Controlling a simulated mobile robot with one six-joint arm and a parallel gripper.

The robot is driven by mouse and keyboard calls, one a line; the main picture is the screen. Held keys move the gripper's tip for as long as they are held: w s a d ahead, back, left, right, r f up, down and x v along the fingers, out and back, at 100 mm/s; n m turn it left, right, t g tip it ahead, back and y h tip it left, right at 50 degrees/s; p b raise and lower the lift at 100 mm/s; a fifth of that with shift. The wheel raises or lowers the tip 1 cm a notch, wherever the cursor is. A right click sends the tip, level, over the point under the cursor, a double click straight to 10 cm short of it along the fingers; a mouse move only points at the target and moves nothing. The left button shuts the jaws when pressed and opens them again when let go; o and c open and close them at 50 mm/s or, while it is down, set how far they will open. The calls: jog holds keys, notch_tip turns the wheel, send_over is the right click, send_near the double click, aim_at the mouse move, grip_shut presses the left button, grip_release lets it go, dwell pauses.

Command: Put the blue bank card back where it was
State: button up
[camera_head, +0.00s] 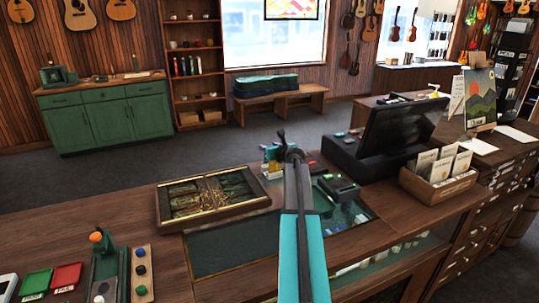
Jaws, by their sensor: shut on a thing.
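My arm reaches from the bottom middle over the wooden counter, and my gripper (283,142) is at its far end, above the counter's back edge. The gripper is small and dark here, and the arm's grey link partly covers it. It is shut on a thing. A green flat piece (36,282) and a red flat piece (67,276) lie side by side at the counter's front left.
A wooden tray (163,222) stands left of my arm. A monitor (400,125) and a box of packets (408,180) stand on the right. Small stands with coloured knobs (96,237) are front left. Bare counter lies between them and the tray. A green cabinet (103,120) stands behind.

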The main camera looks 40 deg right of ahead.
jog(key=shift+f+p, duration=0.45)
jog(key=shift+f, duration=1.25)
jog(key=shift+f, duration=0.1)
jog(key=o, duration=1.1)
jog(key=b+v, duration=0.2)
jog(key=v, duration=1)
jog(key=shift+b, duration=0.35)
jog(key=shift+w, duration=0.1)
